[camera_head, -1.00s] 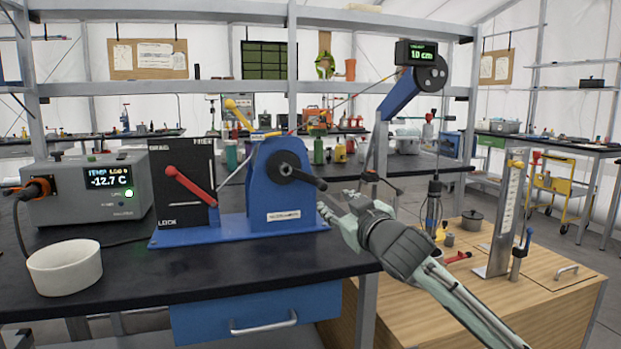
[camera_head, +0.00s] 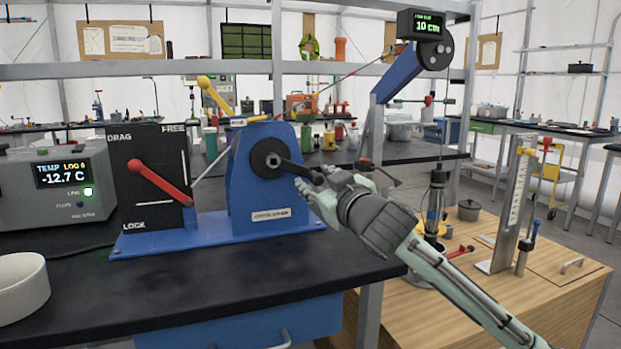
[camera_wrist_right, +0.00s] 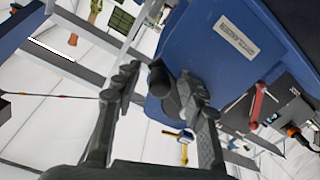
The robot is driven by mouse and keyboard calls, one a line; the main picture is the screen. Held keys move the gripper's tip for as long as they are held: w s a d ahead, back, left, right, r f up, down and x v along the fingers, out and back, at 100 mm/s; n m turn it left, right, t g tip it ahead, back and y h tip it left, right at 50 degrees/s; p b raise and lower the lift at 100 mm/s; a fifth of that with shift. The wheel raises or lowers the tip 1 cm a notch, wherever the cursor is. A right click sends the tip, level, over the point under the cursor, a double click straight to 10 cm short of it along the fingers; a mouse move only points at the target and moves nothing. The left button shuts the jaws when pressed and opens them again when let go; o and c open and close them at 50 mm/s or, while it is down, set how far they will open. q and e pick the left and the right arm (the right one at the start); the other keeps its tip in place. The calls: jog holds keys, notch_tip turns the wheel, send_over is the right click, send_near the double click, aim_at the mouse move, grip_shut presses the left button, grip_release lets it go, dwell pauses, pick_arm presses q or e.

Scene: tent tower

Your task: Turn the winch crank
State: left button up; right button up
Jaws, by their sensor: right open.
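The blue winch (camera_head: 262,205) stands on a blue base plate on the black bench. Its black crank (camera_head: 290,166) reaches from the round hub to the right and slightly down, ending in a dark handle. My right gripper (camera_head: 316,190) is open at the handle end of the crank. In the right wrist view the dark crank handle (camera_wrist_right: 158,80) shows between the spread fingers of my right gripper (camera_wrist_right: 158,92), closer to the right finger. I cannot tell whether it touches. My left gripper is not in view.
A black panel (camera_head: 150,180) with a red lever, marked DRAG, FREE and LOCK, stands left of the winch. A grey temperature box (camera_head: 60,200) and a white bowl (camera_head: 22,285) are further left. A wooden bench (camera_head: 455,300) stands right.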

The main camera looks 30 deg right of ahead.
jog(key=shift+w, duration=0.2)
grip_shut()
dwell(0.3)
